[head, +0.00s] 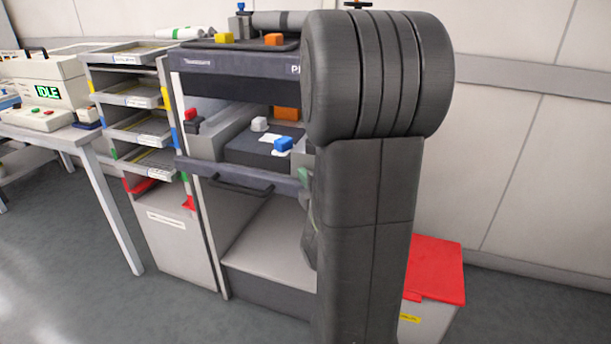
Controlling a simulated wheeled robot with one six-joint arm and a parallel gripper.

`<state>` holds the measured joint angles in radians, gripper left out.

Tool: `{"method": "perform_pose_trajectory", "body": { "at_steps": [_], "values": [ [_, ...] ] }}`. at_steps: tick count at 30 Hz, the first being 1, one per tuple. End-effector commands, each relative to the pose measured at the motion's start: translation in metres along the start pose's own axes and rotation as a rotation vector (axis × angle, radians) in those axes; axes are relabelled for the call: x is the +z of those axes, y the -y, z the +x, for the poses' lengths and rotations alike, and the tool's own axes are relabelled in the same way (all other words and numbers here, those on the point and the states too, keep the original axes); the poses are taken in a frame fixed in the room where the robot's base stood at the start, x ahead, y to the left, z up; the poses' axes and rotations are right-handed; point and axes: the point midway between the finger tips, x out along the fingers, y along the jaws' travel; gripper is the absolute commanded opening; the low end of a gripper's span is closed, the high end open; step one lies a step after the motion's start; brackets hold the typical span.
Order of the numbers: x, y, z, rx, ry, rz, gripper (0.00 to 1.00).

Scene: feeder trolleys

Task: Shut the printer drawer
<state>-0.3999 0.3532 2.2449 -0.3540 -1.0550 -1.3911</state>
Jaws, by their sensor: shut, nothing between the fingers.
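The printer (235,63) stands in the middle, a light frame with a dark blue top panel. Its drawer has a dark blue-grey front bar (240,174) with a dark handle (241,188) below it. The drawer stands open, pulled out towards me, and its inside shows with a blue knob (283,144) and a white knob (259,124). My arm covers the right end of the drawer front. My gripper's fingers are hidden behind my arm, so I cannot see whether they touch the drawer.
Left of the printer is a rack of trays (137,97) with a grey cabinet below. Further left, a table (97,150) carries a machine (45,80) reading IDLE. A box with a red lid (436,268) stands at right. Grey floor is clear in front.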

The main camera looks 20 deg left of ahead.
Motion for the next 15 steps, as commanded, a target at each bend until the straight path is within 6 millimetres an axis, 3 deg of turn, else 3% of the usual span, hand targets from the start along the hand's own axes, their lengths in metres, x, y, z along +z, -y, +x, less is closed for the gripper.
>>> {"method": "perform_pose_trajectory", "body": {
  "at_steps": [5,15],
  "values": [
    [0.005,0.002,0.006,0.003,0.001,0.001,0.0],
    [0.056,0.003,0.056,0.003,0.001,0.0,0.0]
  ]
}}
